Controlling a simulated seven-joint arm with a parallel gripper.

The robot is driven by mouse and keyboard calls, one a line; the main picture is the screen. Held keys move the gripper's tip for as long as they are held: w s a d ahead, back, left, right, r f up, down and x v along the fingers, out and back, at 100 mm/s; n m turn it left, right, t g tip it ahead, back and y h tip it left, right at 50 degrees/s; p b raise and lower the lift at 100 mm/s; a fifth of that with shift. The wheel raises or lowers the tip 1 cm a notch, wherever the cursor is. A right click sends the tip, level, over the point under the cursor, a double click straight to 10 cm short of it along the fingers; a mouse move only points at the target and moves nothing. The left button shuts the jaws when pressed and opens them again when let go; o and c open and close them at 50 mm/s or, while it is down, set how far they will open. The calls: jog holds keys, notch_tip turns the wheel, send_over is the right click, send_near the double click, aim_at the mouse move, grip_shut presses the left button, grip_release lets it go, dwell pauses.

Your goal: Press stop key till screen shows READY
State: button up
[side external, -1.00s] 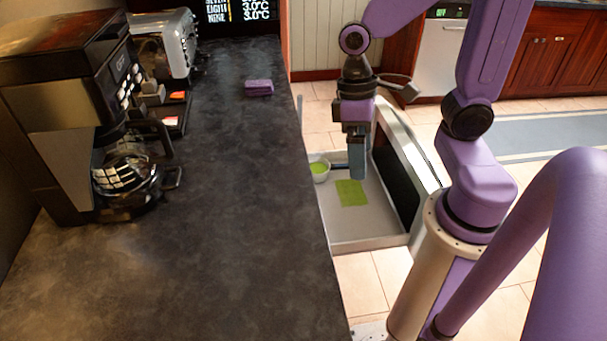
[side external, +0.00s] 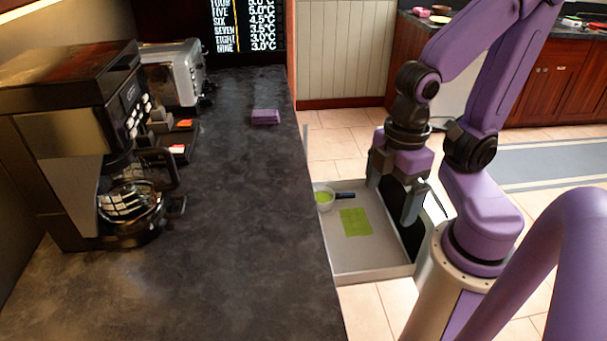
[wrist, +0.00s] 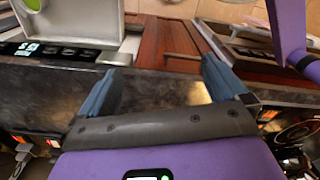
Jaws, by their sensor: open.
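The open microwave drawer (side external: 383,272) sits below the counter's right edge in the side view. Its front panel is mostly hidden behind my arm. The wrist view shows what looks like the drawer's pale edge (wrist: 75,25) at upper left, and beside it a dark strip with a small lit display (wrist: 28,48); its text is too small to read. I cannot make out the stop key. My gripper (side external: 412,208) is open and empty near the drawer's front side, fingers down. Its two blue-grey fingers also show apart in the wrist view (wrist: 160,72).
A bowl-like pan (side external: 323,197) with green contents and a green square (side external: 355,222) lie in the drawer. The dark counter (side external: 235,220) holds a coffee maker (side external: 75,130), a toaster (side external: 175,72) and a purple block (side external: 265,117). Tiled floor lies beyond the drawer.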

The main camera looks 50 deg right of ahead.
grip_shut()
dwell(1.5)
